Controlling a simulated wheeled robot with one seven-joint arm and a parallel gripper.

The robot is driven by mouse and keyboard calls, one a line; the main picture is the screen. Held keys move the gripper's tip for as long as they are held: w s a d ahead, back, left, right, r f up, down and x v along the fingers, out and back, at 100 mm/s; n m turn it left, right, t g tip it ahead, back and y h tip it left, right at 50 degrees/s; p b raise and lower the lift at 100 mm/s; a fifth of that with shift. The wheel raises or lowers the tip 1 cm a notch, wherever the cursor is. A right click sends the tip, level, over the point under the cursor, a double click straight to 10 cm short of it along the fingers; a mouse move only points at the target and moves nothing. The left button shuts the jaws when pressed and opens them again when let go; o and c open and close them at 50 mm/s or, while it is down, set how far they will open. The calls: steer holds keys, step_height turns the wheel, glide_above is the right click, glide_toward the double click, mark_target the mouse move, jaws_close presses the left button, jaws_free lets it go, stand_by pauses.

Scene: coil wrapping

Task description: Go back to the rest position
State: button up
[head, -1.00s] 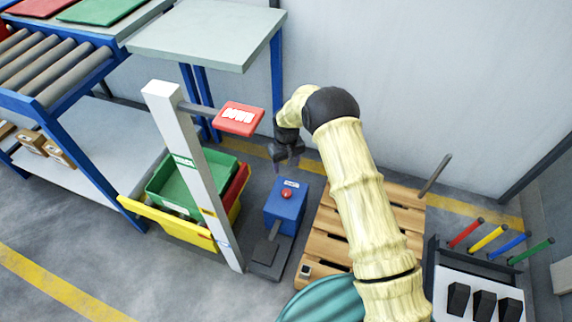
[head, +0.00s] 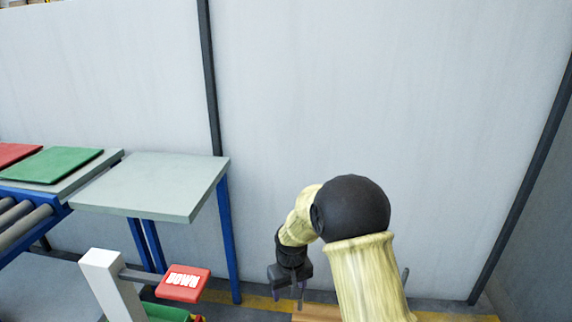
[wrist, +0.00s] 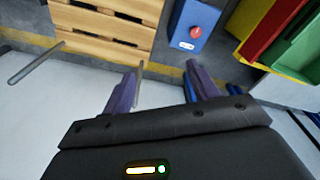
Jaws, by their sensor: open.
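My gripper (head: 293,296) hangs at the end of my bent arm in the head view, in front of the grey wall. In the wrist view my gripper (wrist: 165,85) shows two purple fingers spread apart with nothing between them. It touches nothing that I can see. Past the fingers are a wooden pallet (wrist: 115,30) and a blue box with a red button (wrist: 192,32), both clear of the fingers.
A red DOWN sign (head: 183,283) on a white post (head: 112,284) stands left of my gripper. A grey table (head: 155,186) and a roller conveyor (head: 25,225) are further left. The wall (head: 300,90) is behind. Green, red and yellow bins (wrist: 262,18) show in the wrist view.

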steer(key=s+d+r+m, duration=0.1)
steer(key=s+d+r, duration=0.2)
steer(key=s+d, duration=0.3)
steer(key=s+d+r+m+t, duration=0.1)
steer(key=s+d+r+m, duration=0.1)
steer(key=s+d+r, duration=0.35)
steer(key=s+d+r+m, duration=0.1)
steer(key=s+d+r, duration=0.15)
steer(key=s, duration=0.55)
step_height(320, 180, up, 36)
steer(key=p, duration=3.7)
steer(key=shift+s+d+r, duration=0.15)
steer(key=shift+d+r, duration=0.1)
